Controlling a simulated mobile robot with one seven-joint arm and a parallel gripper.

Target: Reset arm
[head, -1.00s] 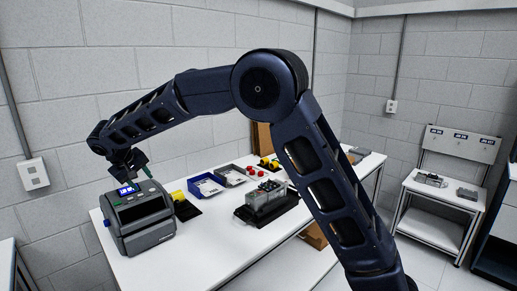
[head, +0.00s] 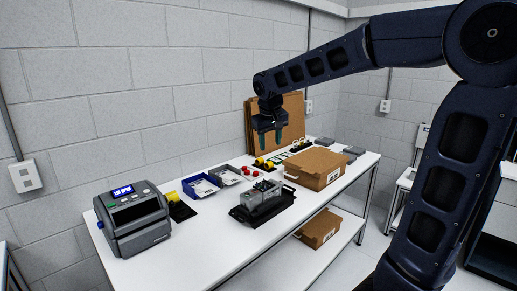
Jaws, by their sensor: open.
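My gripper (head: 268,138) hangs from the end of my arm, fingers pointing down, open and empty. It is above the far part of the white workbench (head: 215,250), in front of upright brown cardboard sheets (head: 292,112). A grey device with a lit blue screen (head: 134,220) stands at the bench's left end, well apart from the gripper. A clear-sided unit on a black base (head: 262,202) sits mid-bench, below and in front of the gripper.
A blue bin (head: 201,187) and a grey bin (head: 226,175) stand along the wall side, near red and yellow parts. A closed cardboard box (head: 316,167) sits on the right of the bench; another box (head: 318,229) is on the lower shelf. The bench's front strip is clear.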

